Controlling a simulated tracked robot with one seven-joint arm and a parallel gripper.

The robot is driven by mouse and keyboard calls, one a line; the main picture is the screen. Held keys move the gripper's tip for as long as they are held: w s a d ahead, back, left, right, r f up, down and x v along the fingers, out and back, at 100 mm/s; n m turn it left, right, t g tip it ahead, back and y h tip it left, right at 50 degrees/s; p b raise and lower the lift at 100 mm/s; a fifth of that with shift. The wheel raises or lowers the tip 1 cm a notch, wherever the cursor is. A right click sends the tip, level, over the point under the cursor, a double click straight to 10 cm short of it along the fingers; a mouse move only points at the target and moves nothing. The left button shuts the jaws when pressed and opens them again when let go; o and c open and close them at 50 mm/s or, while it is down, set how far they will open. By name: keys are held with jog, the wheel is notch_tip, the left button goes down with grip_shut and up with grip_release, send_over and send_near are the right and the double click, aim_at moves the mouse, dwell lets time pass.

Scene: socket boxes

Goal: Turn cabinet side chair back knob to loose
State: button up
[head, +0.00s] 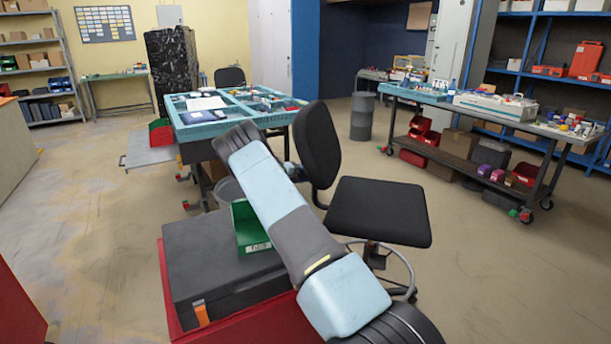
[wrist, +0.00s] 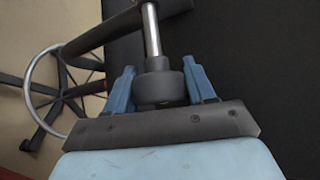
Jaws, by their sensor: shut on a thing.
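The chair in front of me has a black backrest (head: 317,145) and a black seat (head: 380,211) above a ring-shaped footrest. In the wrist view, a dark round knob (wrist: 158,86) sits at the end of a shiny metal rod (wrist: 151,30). My gripper (wrist: 160,74) has one blue finger on each side of the knob and is shut on it.
A dark grey case (head: 210,265) with a green bin (head: 248,228) lies below my arm. A blue worktable (head: 205,130) stands behind the chair. A loaded bench (head: 480,115) stands at the right. Open floor lies at the left and right.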

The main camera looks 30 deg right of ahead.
jog(key=shift+a+n+h, duration=0.1)
jog(key=shift+n+h, duration=1.5)
jog(key=shift+h, duration=0.1)
jog(key=o, duration=0.7)
jog(key=shift+c, duration=0.2)
jog(key=shift+r, duration=0.15)
jog(key=a+f, duration=0.1)
jog(key=a, duration=1.2)
jog(key=shift+s+a+f, duration=0.25)
jog(key=shift+a+f, duration=0.1)
